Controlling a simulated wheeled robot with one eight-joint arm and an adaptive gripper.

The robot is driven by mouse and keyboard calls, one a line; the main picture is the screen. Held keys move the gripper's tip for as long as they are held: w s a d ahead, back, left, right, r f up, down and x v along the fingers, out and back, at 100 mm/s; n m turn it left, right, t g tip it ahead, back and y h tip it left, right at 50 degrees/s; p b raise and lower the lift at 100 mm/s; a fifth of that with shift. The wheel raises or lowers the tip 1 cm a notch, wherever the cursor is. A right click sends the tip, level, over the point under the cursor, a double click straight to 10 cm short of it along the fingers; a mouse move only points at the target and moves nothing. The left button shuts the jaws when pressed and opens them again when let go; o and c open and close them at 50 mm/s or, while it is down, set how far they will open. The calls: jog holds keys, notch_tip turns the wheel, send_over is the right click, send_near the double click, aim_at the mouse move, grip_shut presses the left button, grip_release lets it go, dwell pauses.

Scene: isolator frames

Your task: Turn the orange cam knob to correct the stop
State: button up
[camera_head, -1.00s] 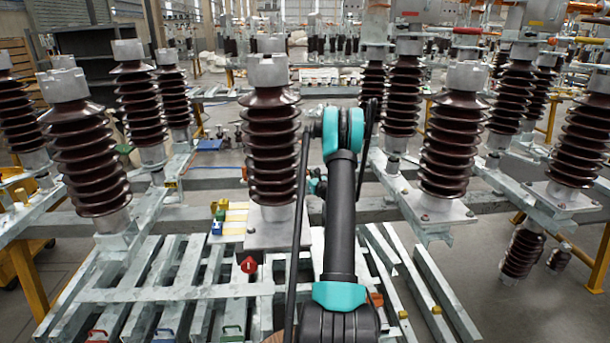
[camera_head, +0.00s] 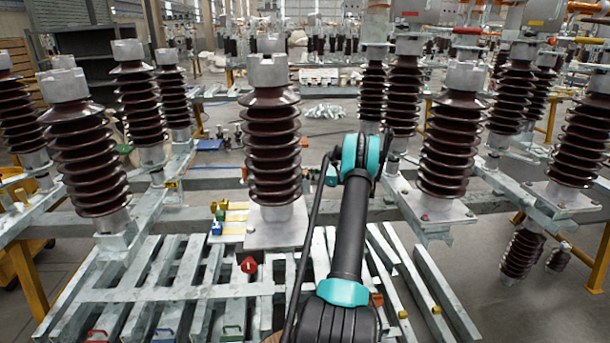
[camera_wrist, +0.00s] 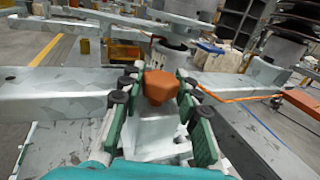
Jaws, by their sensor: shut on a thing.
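The orange cam knob (camera_wrist: 161,86) is in the middle of the wrist view, between the two green-padded fingers of my gripper (camera_wrist: 156,92). The fingers are shut on it, one on each side. A pale metal part shows below the knob, between the fingers. In the head view my arm runs up past the middle insulator, and its far end is largely hidden, so the grip on the knob cannot be made out there. The stop cannot be told apart.
Brown ribbed insulators (camera_head: 272,140) stand on grey steel beams around my arm. A red padlock-like tag (camera_head: 249,265) lies on the slatted steel frame (camera_head: 170,294). In the wrist view, a steel beam (camera_wrist: 60,95) runs left of the knob and an orange cable (camera_wrist: 235,99) lies right.

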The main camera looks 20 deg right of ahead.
aim_at(305, 171)
jog(key=shift+n+g+y, duration=0.75)
jog(key=shift+n+g, duration=0.35)
jog(key=shift+g, duration=0.45)
jog(key=shift+n+g+y, duration=0.75)
jog(key=shift+n+g, duration=0.35)
jog(key=shift+g, duration=0.75)
jog(key=o, duration=1.2)
notch_tip(305, 171, up, 10)
